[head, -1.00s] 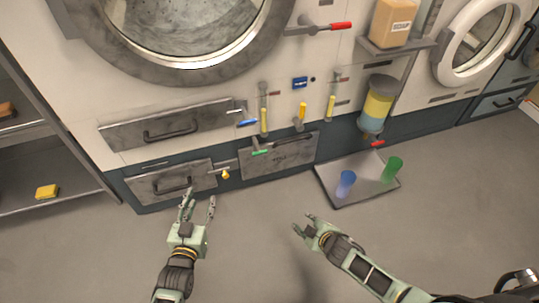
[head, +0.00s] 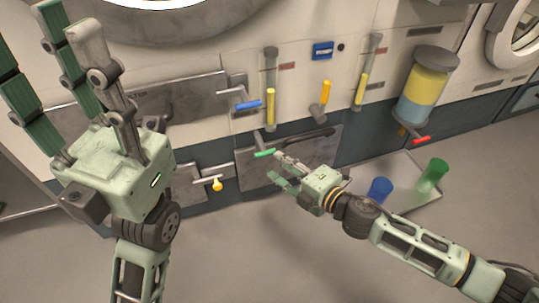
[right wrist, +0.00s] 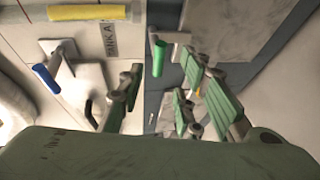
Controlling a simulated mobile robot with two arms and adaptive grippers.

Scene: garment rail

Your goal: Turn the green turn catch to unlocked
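The green turn catch (head: 265,153) is a small lever with a green grip, set at the top left of a grey drawer front (head: 240,170). In the head view its grip lies roughly level. My right gripper (head: 279,166) is open just below and right of the catch. In the right wrist view the green grip (right wrist: 158,58) shows between the spread fingers (right wrist: 165,78), near their tips; I cannot tell whether they touch it. My left gripper (head: 48,32) is raised close to the camera at the left, fingers apart and empty.
A blue-gripped catch (head: 248,105) sits above, and a yellow-knobbed one (head: 217,184) lower left. A tray (head: 408,208) with blue and green cups stands at right.

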